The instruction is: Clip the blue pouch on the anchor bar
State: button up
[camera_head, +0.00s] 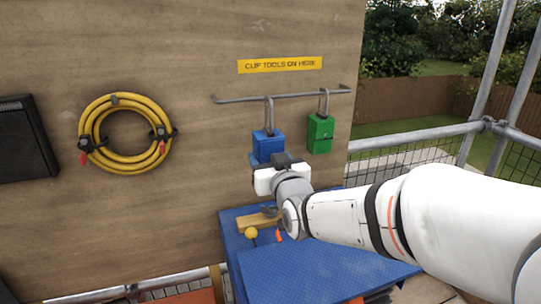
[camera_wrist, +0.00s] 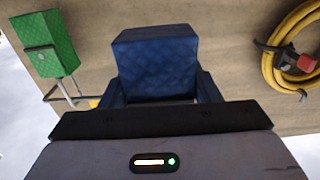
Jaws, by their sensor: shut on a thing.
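The blue pouch (camera_head: 268,145) is upright below the anchor bar (camera_head: 240,100), at the left of the green pouch. Its grey clip (camera_head: 268,112) reaches up to the bar and overlaps it in the head view; I cannot tell whether the bar is inside the clip. My gripper (camera_head: 270,162) is shut on the lower part of the blue pouch. In the wrist view the blue pouch (camera_wrist: 155,65) sits between the two fingers, and its clip is hidden there.
A green pouch (camera_head: 320,133) hangs from the bar at the right; it also shows in the wrist view (camera_wrist: 46,42). A yellow hose coil (camera_head: 128,98) hangs on the wooden wall. A blue-topped table (camera_head: 320,275) stands below, with a wooden block (camera_head: 257,222) and yellow ball (camera_head: 251,233).

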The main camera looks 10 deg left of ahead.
jog(key=p+x, duration=0.3)
jog(key=x, duration=0.4)
jog(key=shift+a, duration=0.3)
jog(key=shift+w, duration=0.1)
jog(key=shift+d+b, duration=0.1)
jog(key=shift+b, duration=0.25)
dwell(0.4)
dwell(0.4)
jog(key=shift+w+a+b, duration=0.4)
jog(key=shift+w, duration=0.15)
jog(key=shift+w+a, duration=0.1)
jog(key=shift+w, duration=0.05)
